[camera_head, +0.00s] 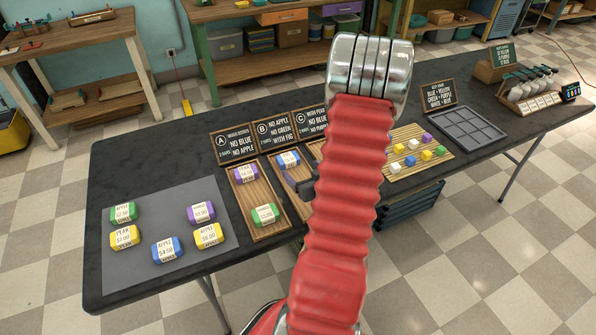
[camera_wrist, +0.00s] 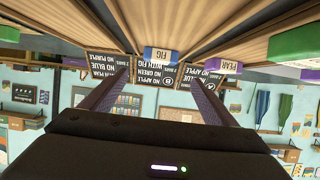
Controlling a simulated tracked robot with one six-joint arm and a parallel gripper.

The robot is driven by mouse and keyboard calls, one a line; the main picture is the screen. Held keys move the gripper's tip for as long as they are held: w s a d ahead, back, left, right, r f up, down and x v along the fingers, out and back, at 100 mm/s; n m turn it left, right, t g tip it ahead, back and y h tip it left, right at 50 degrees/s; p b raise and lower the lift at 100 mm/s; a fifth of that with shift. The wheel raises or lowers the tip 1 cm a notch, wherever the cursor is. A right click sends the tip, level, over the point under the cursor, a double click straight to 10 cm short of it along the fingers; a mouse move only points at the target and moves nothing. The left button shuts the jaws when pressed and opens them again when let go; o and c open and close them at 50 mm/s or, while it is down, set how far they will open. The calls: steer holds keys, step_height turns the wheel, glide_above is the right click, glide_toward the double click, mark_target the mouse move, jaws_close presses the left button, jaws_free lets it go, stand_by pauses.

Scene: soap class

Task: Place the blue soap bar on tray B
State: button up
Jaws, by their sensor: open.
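A blue soap bar (camera_head: 288,159) with a white band lies at the far end of wooden tray B (camera_head: 300,204). In the wrist view, which is upside down, this blue bar (camera_wrist: 160,54) reads FIG and sits before sign B. Another blue soap bar (camera_head: 167,251), labelled apple, lies on the grey mat. My gripper (camera_head: 299,184) is over tray B, partly hidden by my red arm. In the wrist view my gripper (camera_wrist: 155,85) has its fingers wide apart with nothing between them. The blue bar appears beyond the fingertips, apart from them.
Tray A (camera_head: 244,207) holds a purple bar (camera_head: 246,173) and a green bar (camera_head: 265,215). Signs A (camera_head: 234,146), B (camera_head: 274,133) and C (camera_head: 312,122) stand behind the trays. Several other bars lie on the grey mat (camera_head: 135,280). My arm hides most of tray C.

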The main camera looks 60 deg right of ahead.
stand_by(0.7)
steer(key=shift+w+a+r, duration=0.1)
steer(key=shift+w+r, duration=0.25)
steer(key=shift+r, duration=0.05)
steer(key=w+a+r+n+g+y, duration=0.1)
steer(key=w+a+r+n+g, duration=0.1)
steer(key=w+a+r, duration=0.45)
steer(key=w+a+r+n+g+y, duration=0.1)
steer(key=w+a+r, duration=0.2)
steer(key=a+r, duration=0.65)
steer(key=s+a+r+n+g+y, duration=0.1)
steer(key=s+a+r, duration=0.2)
steer(key=a, duration=0.6)
steer(key=s+a+r+n+g+y, duration=0.1)
steer(key=s+a+r+y, duration=0.1)
steer(key=s+a, duration=0.4)
steer(key=s+a+r+n+g+y, duration=0.1)
steer(key=s+a+r, duration=0.3)
steer(key=a, duration=1)
steer(key=shift+s+y, duration=0.5)
steer(key=shift+s, duration=0.35)
steer(key=shift+c, duration=0.3)
